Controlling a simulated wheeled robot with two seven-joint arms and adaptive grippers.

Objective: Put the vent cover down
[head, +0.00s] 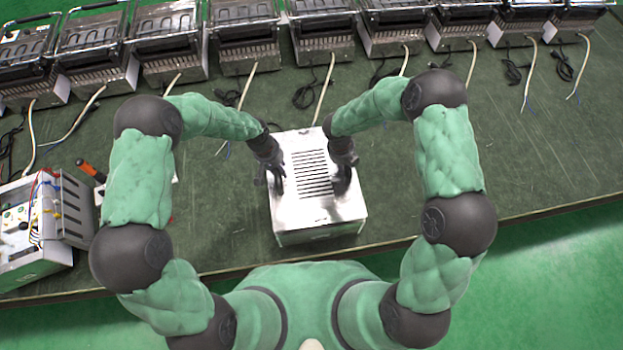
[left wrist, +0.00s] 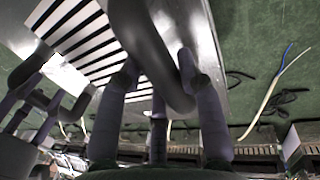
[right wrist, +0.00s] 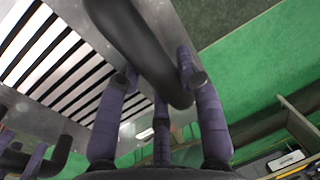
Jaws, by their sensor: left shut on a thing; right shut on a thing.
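The vent cover (head: 318,214) is a shiny metal box-shaped cover with a row of dark slots on top and black bar handles. It is in front of my body in the head view, level or nearly so, over the table's front part. My left gripper (head: 271,172) is shut on its left handle, seen close in the left wrist view (left wrist: 150,50). My right gripper (head: 343,175) is shut on the right handle, seen close in the right wrist view (right wrist: 130,40). I cannot tell whether the cover's underside touches the table.
The dark green table (head: 510,150) has free room to the right of the cover. An open metal box (head: 35,255) with wires stands at the left, beside an orange-handled tool (head: 90,171). Several metal heater units (head: 246,40) line the back, their cables trailing forward.

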